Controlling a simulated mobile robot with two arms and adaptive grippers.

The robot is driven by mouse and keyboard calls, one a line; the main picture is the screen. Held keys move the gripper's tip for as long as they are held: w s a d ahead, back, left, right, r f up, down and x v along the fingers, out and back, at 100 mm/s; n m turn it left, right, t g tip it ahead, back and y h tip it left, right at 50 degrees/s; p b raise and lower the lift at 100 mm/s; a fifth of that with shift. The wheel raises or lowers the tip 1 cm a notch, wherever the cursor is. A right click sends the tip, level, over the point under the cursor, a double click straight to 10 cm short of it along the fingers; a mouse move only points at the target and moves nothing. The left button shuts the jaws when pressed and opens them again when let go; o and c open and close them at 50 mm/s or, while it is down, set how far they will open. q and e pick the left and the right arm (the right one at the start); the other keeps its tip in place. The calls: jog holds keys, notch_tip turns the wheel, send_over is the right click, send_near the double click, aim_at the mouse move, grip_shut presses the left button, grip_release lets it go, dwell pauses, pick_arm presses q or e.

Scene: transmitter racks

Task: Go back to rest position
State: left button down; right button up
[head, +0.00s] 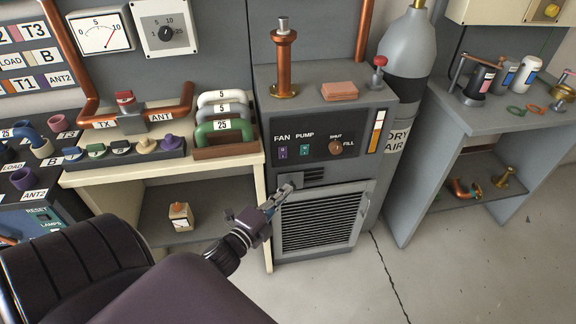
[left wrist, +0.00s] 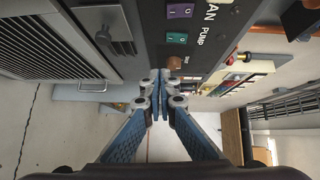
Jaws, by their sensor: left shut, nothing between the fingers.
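My left gripper (head: 287,190) reaches in from the lower left of the head view, in front of the grey fan and pump cabinet (head: 270,105). Its fingers are together with nothing between them. In the left wrist view the closed fingertips (left wrist: 160,80) point towards the cabinet panel, near the brown knob (left wrist: 174,62). My right gripper is not in view.
A cream-edged bench (head: 80,177) with coloured handles (head: 226,127) stands left of the cabinet. A grey gas cylinder (head: 410,50) and a grey side table (head: 450,118) with small bottles stand right. Concrete floor (head: 480,270) is clear at lower right.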

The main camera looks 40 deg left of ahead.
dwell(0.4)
pick_arm(q)
jog(key=s+d+f+n+g, duration=0.3)
jog(key=s+f, duration=0.2)
jog(key=f, duration=0.6)
jog(key=s+d+f+n+g, duration=0.25)
jog(key=s+f, duration=0.25)
jog(key=f, duration=0.6)
jog(key=s+d+f+n+g, duration=0.3)
jog(key=s+f+n, duration=0.15)
jog(key=f, duration=0.55)
jog(key=s+d+f+n+g, duration=0.1)
jog(key=s+f, duration=0.3)
jog(key=s, duration=0.5)
jog(key=s+d+f+n+g, duration=0.1)
jog(key=s+d+f+g, duration=0.2)
jog(key=s, duration=0.6)
jog(key=s+d+f+n+g+h, duration=0.1)
jog(key=s+d+f+n+g, duration=0.1)
jog(key=s+f+g, duration=0.2)
jog(key=s+f, duration=0.3)
jog(key=s, duration=0.2)
jog(key=shift+s+d, duration=0.15)
jog(key=shift+s, duration=0.05)
